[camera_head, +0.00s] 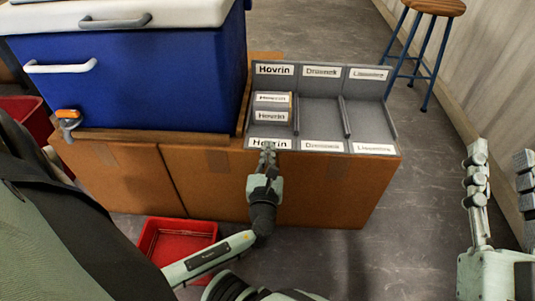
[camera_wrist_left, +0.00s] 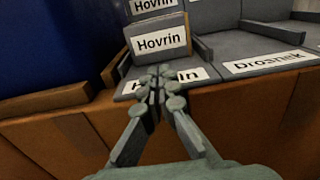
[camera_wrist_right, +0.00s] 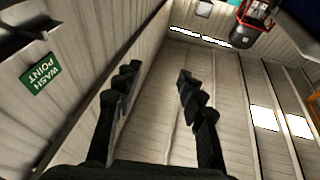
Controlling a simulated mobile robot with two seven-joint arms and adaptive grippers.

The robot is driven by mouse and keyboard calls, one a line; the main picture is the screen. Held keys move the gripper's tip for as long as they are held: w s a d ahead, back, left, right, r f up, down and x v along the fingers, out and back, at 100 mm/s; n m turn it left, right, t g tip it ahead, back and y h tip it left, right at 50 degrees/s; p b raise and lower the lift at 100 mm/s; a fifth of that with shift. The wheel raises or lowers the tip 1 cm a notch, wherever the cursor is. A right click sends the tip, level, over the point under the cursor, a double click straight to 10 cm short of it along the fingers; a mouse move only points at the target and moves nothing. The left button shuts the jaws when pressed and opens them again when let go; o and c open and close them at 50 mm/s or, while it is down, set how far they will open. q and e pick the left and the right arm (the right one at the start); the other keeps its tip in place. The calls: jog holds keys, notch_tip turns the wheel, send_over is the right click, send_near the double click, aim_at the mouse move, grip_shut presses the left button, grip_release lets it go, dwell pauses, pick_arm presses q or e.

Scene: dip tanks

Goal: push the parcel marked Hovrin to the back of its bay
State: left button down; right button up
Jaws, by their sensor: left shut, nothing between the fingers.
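The parcel marked Hovrin (camera_head: 271,110) is a grey box with white labels on its top and front. It sits in the left bay of a grey three-bay rack (camera_head: 319,108), and clear floor of that bay shows between it and the front label. It also shows in the left wrist view (camera_wrist_left: 158,40). My left gripper (camera_head: 267,150) is shut and empty at the front edge of the Hovrin bay, over the front label, close in front of the parcel. I cannot tell whether it touches the parcel. My right gripper (camera_head: 500,165) is open and empty at far right, away from the rack.
The Drosnek bay and the right-hand bay are empty, with low dividers (camera_head: 345,118) between bays. A blue tank (camera_head: 130,75) with a white lid stands left of the rack. A red bin (camera_head: 178,243) is on the floor. A stool (camera_head: 425,40) stands at back right.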

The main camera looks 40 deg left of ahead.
aim_at(271, 121)
pick_arm(q)
jog(key=b+x, duration=0.1)
jog(key=x, duration=0.8)
pick_arm(e)
jog(key=shift+s+d+r+t, duration=0.15)
jog(key=shift+r+t, duration=0.35)
jog(key=shift+r, duration=0.1)
jog(key=shift+s+d+r+t, duration=0.15)
jog(key=shift+r+t, duration=0.35)
jog(key=shift+r, duration=0.05)
pick_arm(q)
jog(key=x, duration=0.2)
jog(key=shift+w+a, duration=0.1)
jog(key=shift+w, duration=0.15)
jog(key=shift+w+a, duration=0.1)
pick_arm(e)
jog(key=shift+s+r, duration=0.1)
jog(key=shift+r, duration=0.1)
jog(key=shift+d, duration=0.15)
